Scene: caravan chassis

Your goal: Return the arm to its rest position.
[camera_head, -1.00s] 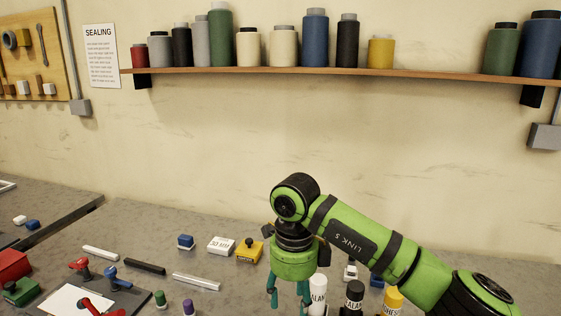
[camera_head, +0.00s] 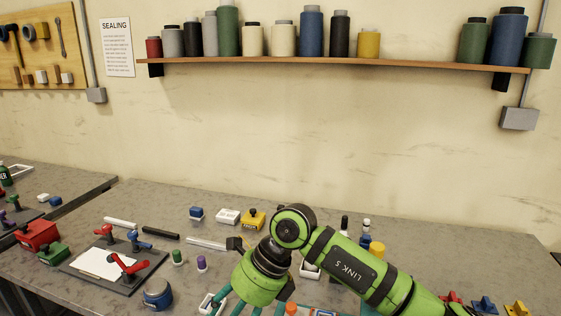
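My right arm, green with black joints, comes in from the lower right. Its gripper (camera_head: 236,306) hangs over the front middle of the grey bench (camera_head: 400,232). The fingertips are at or below the bottom edge of the view. My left gripper is not in view.
A board with red and blue clamps and a white sheet (camera_head: 100,262) lies at left. Colored clamps (camera_head: 485,306) lie lower right. The back right bench is clear.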

